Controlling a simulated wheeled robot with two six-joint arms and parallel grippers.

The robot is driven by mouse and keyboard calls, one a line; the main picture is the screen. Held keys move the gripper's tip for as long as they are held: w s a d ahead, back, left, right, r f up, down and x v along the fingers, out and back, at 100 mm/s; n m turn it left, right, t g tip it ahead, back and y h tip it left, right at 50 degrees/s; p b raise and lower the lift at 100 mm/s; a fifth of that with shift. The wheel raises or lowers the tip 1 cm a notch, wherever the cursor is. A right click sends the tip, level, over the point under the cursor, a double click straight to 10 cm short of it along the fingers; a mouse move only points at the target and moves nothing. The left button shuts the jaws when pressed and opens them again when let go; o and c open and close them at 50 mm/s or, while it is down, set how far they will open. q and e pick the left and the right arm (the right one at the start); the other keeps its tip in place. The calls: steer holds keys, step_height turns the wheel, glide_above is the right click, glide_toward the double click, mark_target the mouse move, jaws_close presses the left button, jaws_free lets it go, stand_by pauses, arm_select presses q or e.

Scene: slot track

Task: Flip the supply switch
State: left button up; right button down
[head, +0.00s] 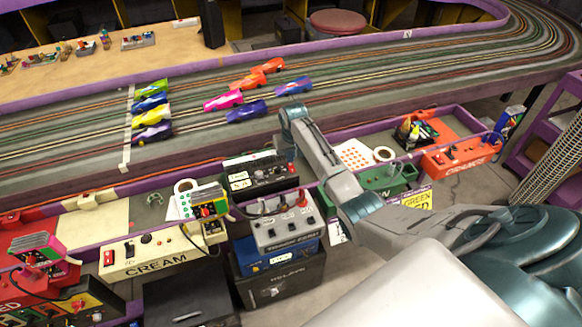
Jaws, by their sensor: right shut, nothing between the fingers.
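A blue supply box (290,258) with a grey top panel (284,229) stands below the track's near edge. Its panel carries a red post and small dark controls; which one is the switch is too small to tell. Behind it is a black supply unit (259,181) with a white label and small knobs. My right gripper (284,156) points down near the back right corner of the black unit, behind the blue box. It is shut and empty, and I cannot tell whether it touches anything. My left gripper is not in view.
My right forearm crosses from the lower right. A cream control panel (150,252) stands left of the supplies, and an orange panel (461,157) stands to the right. Several slot cars, including a pink one (223,101), sit on the track. A purple border (100,194) edges it.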

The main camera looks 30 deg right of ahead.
mark_target(290, 165)
steer(key=shift+s+f+b, duration=0.1)
steer(key=shift+f+b, duration=0.2)
steer(key=shift+f, duration=0.5)
steer(key=shift+r, duration=0.1)
step_height(290, 165, up, 7)
steer(key=p, duration=0.8)
stand_by(0.3)
stand_by(0.3)
